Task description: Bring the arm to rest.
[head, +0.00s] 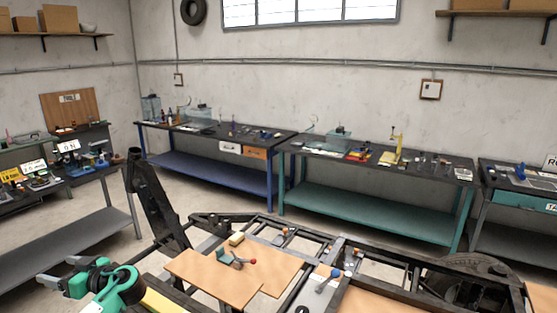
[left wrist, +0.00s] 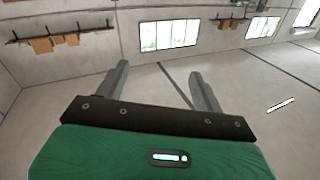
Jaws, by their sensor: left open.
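My left gripper (head: 62,274) is at the lower left of the head view, with green housing and grey fingers pointing left. It also shows in the left wrist view (left wrist: 158,68), where its two fingers stand apart with nothing between them. It is held in the air, apart from the black chassis frame (head: 210,219) to its right. My right gripper is not in the head view.
Wooden boards (head: 199,280) lie on the frame, bearing a small lever device with a red knob (head: 233,260) and a yellowish block (head: 237,239). A black post (head: 150,200) rises near the gripper. Blue (head: 205,171) and green (head: 360,204) workbenches line the back wall.

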